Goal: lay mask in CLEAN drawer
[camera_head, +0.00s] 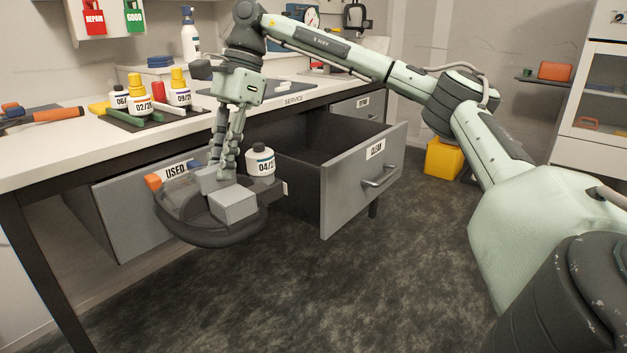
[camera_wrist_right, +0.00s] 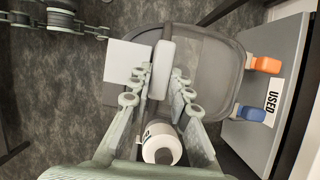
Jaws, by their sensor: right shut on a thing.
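My right gripper (camera_head: 216,178) is shut on the mask (camera_head: 190,235), a dark rounded frame with light grey blocks and an orange tab. It holds the mask in the air before the USED drawer, left of the CLEAN drawer (camera_head: 340,198). A white canister marked 04/2 (camera_head: 260,163) sits at the mask's right side; whether it is attached is unclear. In the right wrist view the fingers (camera_wrist_right: 160,85) close around a grey bar of the mask (camera_wrist_right: 210,55). The CLEAN drawer is pulled open and its visible inside looks empty. My left gripper is out of view.
The USED drawer (camera_head: 125,215) stands close behind the mask; its front also shows in the wrist view (camera_wrist_right: 262,130). Several dated bottles (camera_head: 139,101) and tools stand on the bench (camera_head: 50,155). A yellow box (camera_head: 443,158) is on the floor behind my right arm.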

